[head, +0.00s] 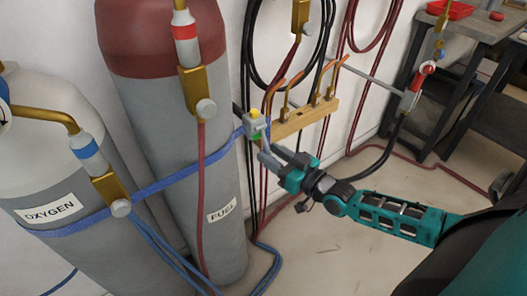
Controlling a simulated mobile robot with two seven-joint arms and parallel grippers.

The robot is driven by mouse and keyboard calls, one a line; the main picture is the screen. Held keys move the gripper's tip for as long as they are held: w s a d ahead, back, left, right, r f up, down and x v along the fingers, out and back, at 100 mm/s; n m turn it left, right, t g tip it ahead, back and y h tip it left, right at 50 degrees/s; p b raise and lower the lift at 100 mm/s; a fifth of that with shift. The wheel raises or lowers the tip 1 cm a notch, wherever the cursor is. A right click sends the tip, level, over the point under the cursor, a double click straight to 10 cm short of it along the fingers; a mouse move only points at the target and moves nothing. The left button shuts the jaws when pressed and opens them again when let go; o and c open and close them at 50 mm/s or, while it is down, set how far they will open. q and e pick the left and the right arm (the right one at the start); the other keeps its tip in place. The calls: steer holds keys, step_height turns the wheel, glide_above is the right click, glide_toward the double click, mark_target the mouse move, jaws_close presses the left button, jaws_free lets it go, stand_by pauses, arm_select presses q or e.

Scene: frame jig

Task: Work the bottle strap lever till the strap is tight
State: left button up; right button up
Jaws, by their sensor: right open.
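A blue strap (170,180) runs across the front of the grey oxygen bottle (40,150) and the grey fuel bottle (165,110) with its dark red top. At its right end is a small grey strap buckle (254,126) with a yellow part on top and a green part below; I take its lever to be there, but it is too small to make out. My right gripper (267,153) is open, with its fingers just below and right of the buckle. I cannot tell whether they touch it. My left gripper is not in view.
A wooden torch rack (300,120) with brass torches stands just behind the buckle. Black and red hoses (335,115) hang on the wall and trail over the floor. A dark workbench (470,45) with a red tray (452,9) stands at the upper right. The floor at lower middle is partly clear.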

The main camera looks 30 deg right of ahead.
steer(key=shift+x, duration=1.7)
jaws_close()
steer(key=shift+f, duration=0.1)
